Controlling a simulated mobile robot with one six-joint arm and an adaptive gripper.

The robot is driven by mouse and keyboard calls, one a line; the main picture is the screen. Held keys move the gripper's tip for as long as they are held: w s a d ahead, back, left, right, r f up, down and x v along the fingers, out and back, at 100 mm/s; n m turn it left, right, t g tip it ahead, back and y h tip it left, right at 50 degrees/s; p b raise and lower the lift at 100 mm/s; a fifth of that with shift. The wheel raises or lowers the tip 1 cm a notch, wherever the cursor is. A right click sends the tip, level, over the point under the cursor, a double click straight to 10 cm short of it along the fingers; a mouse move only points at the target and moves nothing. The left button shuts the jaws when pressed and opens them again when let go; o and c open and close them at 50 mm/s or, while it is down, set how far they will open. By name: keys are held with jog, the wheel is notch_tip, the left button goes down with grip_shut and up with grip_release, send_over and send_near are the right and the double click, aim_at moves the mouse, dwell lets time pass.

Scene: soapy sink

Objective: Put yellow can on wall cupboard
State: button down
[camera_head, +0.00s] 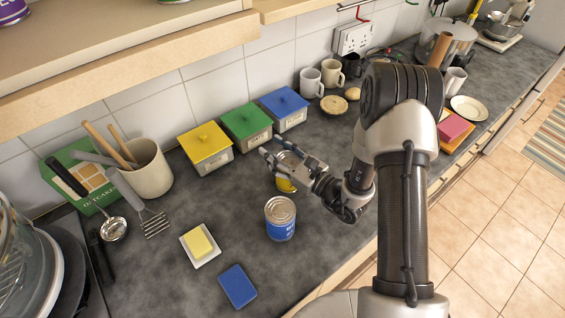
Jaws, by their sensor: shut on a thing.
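The yellow can (286,186) is on the grey worktop side of the view, mostly hidden under my gripper (279,155). My gripper is shut on the yellow can from above. I cannot tell whether the can touches the worktop. The wall cupboard (130,88) is at the upper left, with its wooden edge and open shelf surface above the worktop.
A blue-labelled can (281,220) stands just in front of my gripper. Yellow (205,148), green (247,127) and blue (285,108) boxes line the wall behind. A utensil pot (148,170) stands left. A purple-and-yellow can (13,12) is on the cupboard.

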jog(key=shift+r, duration=0.1)
notch_tip(320, 180, up, 20)
jog(key=p, duration=0.5)
jog(key=shift+p, duration=0.3)
